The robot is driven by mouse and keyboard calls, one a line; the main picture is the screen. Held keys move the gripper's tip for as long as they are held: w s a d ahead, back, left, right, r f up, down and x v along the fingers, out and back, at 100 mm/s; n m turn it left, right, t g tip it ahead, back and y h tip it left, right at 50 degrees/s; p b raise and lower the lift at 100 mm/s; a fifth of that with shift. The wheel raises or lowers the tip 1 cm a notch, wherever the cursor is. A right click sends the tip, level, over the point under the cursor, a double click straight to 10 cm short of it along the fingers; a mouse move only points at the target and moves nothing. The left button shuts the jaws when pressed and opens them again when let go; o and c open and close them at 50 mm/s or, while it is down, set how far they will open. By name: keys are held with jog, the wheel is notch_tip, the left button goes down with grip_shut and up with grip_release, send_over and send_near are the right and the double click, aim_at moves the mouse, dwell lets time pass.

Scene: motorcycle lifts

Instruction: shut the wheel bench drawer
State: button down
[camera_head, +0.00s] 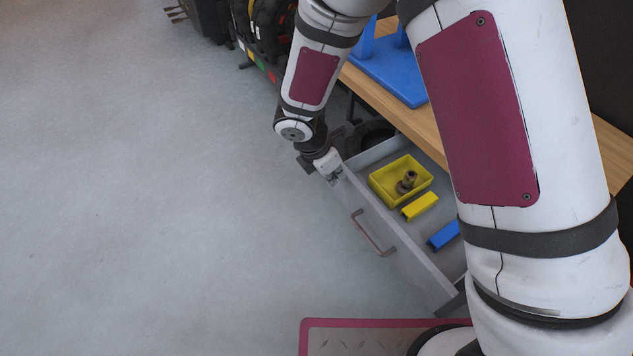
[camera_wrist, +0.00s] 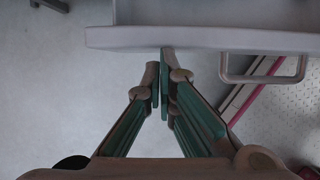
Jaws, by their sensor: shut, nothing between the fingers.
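The wheel bench drawer (camera_head: 402,235) is open, pulled out from under the wooden bench top (camera_head: 385,98). Its grey front panel carries a brown bar handle (camera_head: 371,234). In the wrist view the front panel (camera_wrist: 200,39) crosses the top, with the handle (camera_wrist: 264,78) at right. My gripper (camera_head: 335,175) is at the far end of the drawer front, away from the handle. In the wrist view my gripper (camera_wrist: 162,55) has its fingers together and empty. Their tips meet or nearly meet the panel's outer face; I cannot tell if they touch.
The drawer holds a yellow bin (camera_head: 387,172) with a dark part in it, a yellow block (camera_head: 420,206) and a blue block (camera_head: 443,236). A blue stand (camera_head: 390,72) is on the bench. Open grey floor (camera_head: 150,200) lies left; dark equipment (camera_head: 262,30) stands behind.

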jog(key=w+d+p, duration=0.2)
jog(key=w+d, duration=0.7)
jog(key=d, duration=0.5)
jog(key=shift+w+d, duration=0.25)
jog(key=shift+w, duration=0.15)
